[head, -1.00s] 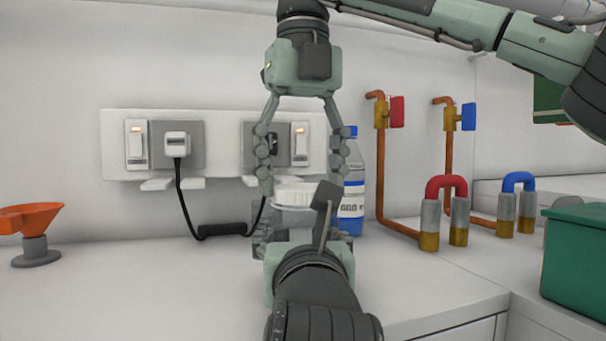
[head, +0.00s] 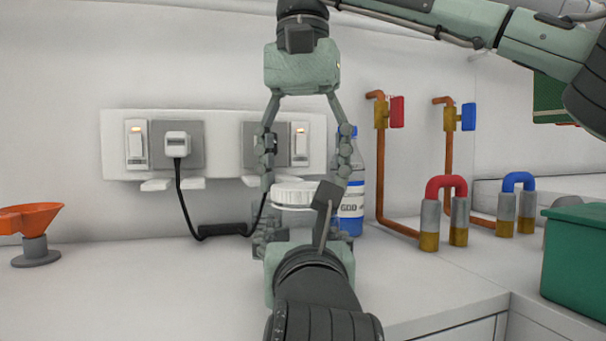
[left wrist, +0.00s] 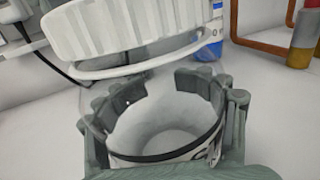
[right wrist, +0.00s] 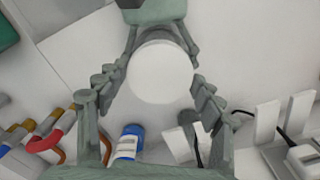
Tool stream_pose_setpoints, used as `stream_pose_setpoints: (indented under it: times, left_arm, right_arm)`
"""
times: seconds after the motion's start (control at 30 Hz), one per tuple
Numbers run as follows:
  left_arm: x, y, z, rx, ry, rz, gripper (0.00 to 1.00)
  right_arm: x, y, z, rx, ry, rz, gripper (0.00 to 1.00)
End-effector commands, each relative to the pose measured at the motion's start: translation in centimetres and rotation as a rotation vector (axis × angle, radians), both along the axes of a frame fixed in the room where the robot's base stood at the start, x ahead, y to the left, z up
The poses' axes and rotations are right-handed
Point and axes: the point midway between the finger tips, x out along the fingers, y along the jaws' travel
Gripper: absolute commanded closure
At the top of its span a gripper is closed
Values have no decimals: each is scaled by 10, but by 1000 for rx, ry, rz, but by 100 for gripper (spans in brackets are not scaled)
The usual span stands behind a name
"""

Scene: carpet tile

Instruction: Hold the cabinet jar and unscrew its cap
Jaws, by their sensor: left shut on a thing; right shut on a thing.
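The cabinet jar has a white ribbed cap (head: 293,193), which shows in the head view at the centre. In the left wrist view the cap (left wrist: 125,35) sits above the clear jar (left wrist: 165,128), with a thin pale ring under it. My left gripper (head: 298,233) comes from below and is shut around the jar body, which its hand mostly hides in the head view. My right gripper (head: 304,187) points down from above and is shut on the cap's sides. In the right wrist view the cap's round top (right wrist: 161,72) lies between its fingers.
A blue-labelled bottle (head: 352,195) stands close behind the jar. A socket panel (head: 215,145) with a plug and black cord is on the wall behind. An orange funnel (head: 30,218) is at left; pipes and a green bin (head: 575,260) are at right. The front-left counter is clear.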

Motion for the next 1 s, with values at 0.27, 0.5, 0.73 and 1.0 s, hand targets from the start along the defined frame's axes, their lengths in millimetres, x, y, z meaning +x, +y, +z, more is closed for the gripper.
stream_pose_setpoints:
  times: [0.27,0.5,0.73,1.0]
  left_arm:
    - [0,0,0,-1,-1,1,100]
    - [0,0,0,-1,-1,1,100]
    - [0,1,0,-1,-1,1,100]
    - [0,1,0,-1,0,1,100]
  right_arm:
    - [0,0,-1,-2,2,176,67]
    - [0,0,-1,-3,2,178,67]
    - [0,0,0,-2,2,177,67]
    - [0,0,8,-4,1,177,67]
